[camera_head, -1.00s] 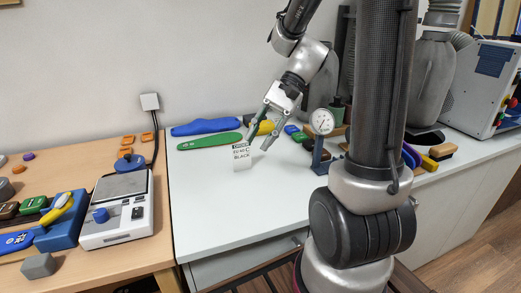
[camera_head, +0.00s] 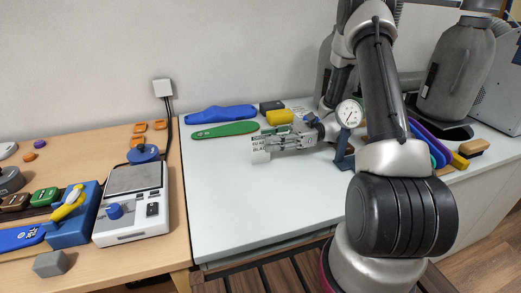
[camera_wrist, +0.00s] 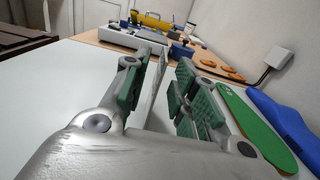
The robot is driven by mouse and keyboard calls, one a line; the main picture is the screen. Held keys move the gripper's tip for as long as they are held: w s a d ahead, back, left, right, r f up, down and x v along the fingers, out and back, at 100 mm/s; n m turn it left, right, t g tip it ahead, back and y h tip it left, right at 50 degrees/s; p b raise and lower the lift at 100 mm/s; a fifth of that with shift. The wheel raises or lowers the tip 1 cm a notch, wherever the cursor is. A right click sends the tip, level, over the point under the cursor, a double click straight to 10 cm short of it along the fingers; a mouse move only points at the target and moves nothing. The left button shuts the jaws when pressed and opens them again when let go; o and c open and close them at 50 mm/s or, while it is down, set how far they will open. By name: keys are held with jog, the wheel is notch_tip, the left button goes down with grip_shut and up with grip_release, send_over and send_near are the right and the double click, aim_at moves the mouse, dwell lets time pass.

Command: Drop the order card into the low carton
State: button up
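The order card (camera_head: 258,143) is a small white upright card with black print, standing on the white table. My gripper (camera_head: 268,146) lies low and level over the table and points left, with its fingers at the card. In the wrist view, the card (camera_wrist: 157,85) shows nearly edge-on between my two green-padded fingers (camera_wrist: 156,92). Gaps show on both sides of it, so my gripper is open around the card. My fingers hide part of the card in the head view. I cannot make out a low carton in either view.
A dial gauge (camera_head: 349,114) stands close to my arm. A scale (camera_head: 133,205) stands on the wooden table to the left. The white table's front is clear.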

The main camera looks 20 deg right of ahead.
jog(key=a, duration=0.7)
jog(key=shift+f, duration=0.2)
grip_shut()
